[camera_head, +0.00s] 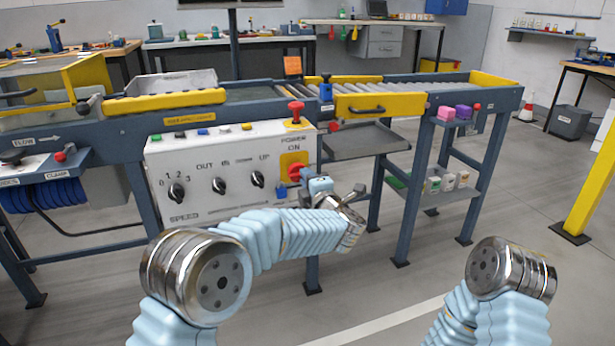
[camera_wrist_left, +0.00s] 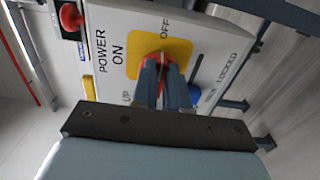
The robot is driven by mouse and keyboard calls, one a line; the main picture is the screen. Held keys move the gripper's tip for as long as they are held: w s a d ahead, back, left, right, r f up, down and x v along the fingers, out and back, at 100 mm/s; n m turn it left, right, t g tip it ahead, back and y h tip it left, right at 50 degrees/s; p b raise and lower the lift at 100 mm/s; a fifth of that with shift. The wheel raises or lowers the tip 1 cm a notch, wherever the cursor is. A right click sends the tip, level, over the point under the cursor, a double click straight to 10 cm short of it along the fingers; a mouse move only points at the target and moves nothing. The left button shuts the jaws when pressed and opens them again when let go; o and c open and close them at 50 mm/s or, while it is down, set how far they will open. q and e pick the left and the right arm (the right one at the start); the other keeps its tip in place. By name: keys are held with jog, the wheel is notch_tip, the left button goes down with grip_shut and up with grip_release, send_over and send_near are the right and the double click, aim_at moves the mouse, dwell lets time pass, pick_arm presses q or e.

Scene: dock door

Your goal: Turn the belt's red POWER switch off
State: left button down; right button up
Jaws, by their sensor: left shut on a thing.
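The red POWER switch (camera_head: 296,171) sits on a yellow plate (camera_head: 287,160) at the right end of the white control panel (camera_head: 220,180). In the left wrist view the switch (camera_wrist_left: 157,58) shows as red around my fingertips, with ON printed left of its yellow plate (camera_wrist_left: 133,66) and OFF above it. My left gripper (camera_head: 300,176) is at the switch; in the wrist view its fingers (camera_wrist_left: 160,72) are closed on the handle. The fingers hide much of the handle, so I cannot tell which way it points. My right gripper is out of view.
Black SPEED, OUT/IN and UP knobs (camera_head: 219,185) are left of the switch. A red mushroom button (camera_head: 296,108) stands above the panel. A blue knob (camera_wrist_left: 195,90) is close beside my fingers. A grey tray (camera_head: 365,142) juts out right of the panel.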

pick_arm(q)
jog(key=shift+f, duration=0.1)
dwell(0.4)
jog(key=c, duration=1.1)
grip_release()
jog(key=shift+c, duration=0.2)
jog(key=v, duration=1.3)
jog(key=shift+s+b, duration=0.35)
jog(key=shift+b, duration=0.05)
jog(key=shift+d, duration=0.15)
